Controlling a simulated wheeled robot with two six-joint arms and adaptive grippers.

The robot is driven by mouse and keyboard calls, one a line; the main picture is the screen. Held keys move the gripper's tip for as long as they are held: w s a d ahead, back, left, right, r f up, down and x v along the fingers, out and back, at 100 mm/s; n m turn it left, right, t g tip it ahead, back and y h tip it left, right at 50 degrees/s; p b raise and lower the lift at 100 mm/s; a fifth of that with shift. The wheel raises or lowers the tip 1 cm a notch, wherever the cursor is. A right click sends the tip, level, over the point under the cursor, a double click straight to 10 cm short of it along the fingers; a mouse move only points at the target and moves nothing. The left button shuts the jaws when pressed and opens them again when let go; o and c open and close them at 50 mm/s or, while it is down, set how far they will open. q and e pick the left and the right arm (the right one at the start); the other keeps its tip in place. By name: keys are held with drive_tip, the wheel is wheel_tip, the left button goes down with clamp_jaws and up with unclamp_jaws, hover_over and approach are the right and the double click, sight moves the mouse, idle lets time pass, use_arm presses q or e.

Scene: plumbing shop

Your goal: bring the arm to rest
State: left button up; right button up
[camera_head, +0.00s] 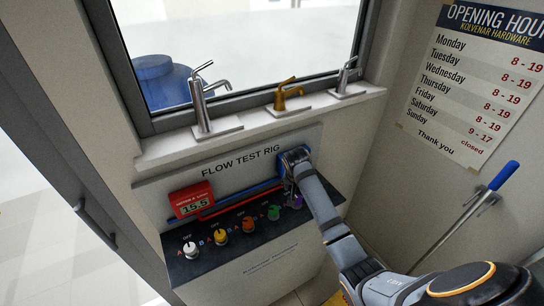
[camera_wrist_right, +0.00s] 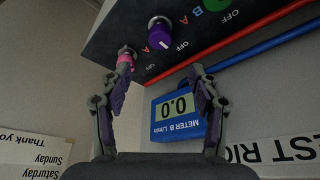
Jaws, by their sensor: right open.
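My right arm (camera_head: 320,205) comes in from the lower right in the head view and reaches to the right part of the flow test rig (camera_head: 235,169). Its fingers cannot be made out there. In the right wrist view my right gripper (camera_wrist_right: 162,88) is open, with nothing between its fingers. A blue meter (camera_wrist_right: 178,118) reading 0.0 lies behind the right finger in that picture. A pink knob (camera_wrist_right: 126,57) shows near the left fingertip; whether they touch cannot be told. My left gripper is not in view.
The rig has a red meter (camera_head: 191,200) reading about 15.5 and several coloured knobs, including a purple knob (camera_wrist_right: 160,37). Taps, one brass (camera_head: 285,97), stand on the sill above. A sign (camera_head: 480,80) and a blue-handled pole (camera_head: 503,175) are at right.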

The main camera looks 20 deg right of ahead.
drive_tip(key=s+a+f+n+y, duration=0.1)
drive_tip(key=s+a+n, duration=0.4)
drive_tip(key=s, duration=0.8)
drive_tip(key=s+a+n+y, duration=0.1)
drive_tip(key=s+a+n, duration=0.35)
drive_tip(key=s, duration=0.75)
wheel_tip(320, 180, down, 31)
drive_tip(key=s+d+g+b, duration=0.1)
drive_tip(key=s+d+b, duration=0.15)
drive_tip(key=b, duration=0.35)
drive_tip(key=s+f+b, duration=0.2)
drive_tip(key=s+f, duration=0.7)
drive_tip(key=f, duration=0.2)
drive_tip(key=s+d+f+g+b, duration=0.1)
drive_tip(key=s+f+b, duration=0.2)
drive_tip(key=s+f, duration=0.6)
wheel_tip(320, 180, down, 3)
drive_tip(key=shift+s+d+f+m, duration=0.15)
drive_tip(key=shift+s+m, duration=0.1)
drive_tip(key=shift+m, duration=0.2)
